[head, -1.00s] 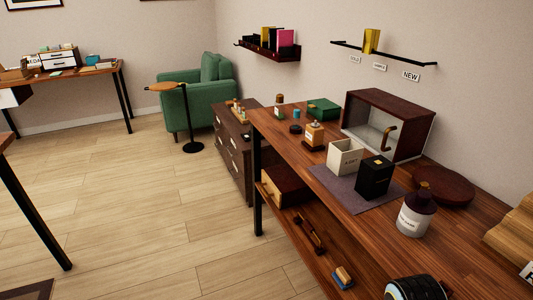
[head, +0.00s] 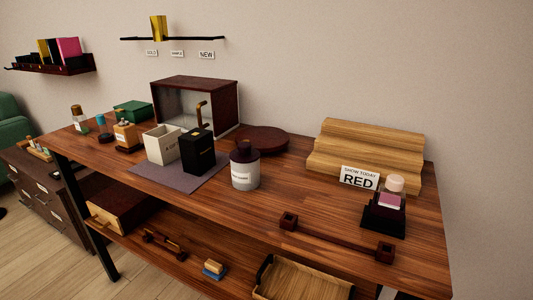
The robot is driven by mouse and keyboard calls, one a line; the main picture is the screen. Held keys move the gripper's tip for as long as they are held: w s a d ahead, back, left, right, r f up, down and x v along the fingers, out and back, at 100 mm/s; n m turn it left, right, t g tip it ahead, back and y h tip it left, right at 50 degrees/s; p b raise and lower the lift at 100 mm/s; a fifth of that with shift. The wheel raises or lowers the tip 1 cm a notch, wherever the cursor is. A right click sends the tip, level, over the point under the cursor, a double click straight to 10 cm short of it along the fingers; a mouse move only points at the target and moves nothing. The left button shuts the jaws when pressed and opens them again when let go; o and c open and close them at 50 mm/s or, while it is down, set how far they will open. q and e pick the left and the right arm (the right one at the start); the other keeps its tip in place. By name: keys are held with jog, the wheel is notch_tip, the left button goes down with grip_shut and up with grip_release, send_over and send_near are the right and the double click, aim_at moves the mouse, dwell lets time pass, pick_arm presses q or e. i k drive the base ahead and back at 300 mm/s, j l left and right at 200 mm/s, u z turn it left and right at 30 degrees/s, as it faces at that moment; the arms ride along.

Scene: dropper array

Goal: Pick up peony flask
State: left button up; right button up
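A small flask with pink contents and a pale pink cap (head: 391,192) stands upright in a dark square base at the right of the wooden table. A larger bottle with a dark top and white lower part (head: 245,168) stands near the table's middle; its label is too small to read. I cannot tell from labels which one is the peony flask. Smaller bottles, one amber (head: 126,135) and one with a brown cap (head: 78,120), stand at the table's left end. Neither of my grippers shows in the head view.
A stepped wooden riser (head: 368,150) stands behind a sign reading SHOW TODAY RED (head: 360,178). A dark bar with square ends (head: 335,237) lies along the front edge. White (head: 161,146) and black (head: 198,152) boxes stand on a grey mat (head: 160,178).

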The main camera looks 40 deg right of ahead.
aim_at(391, 194)
jog(key=z, duration=2.1)
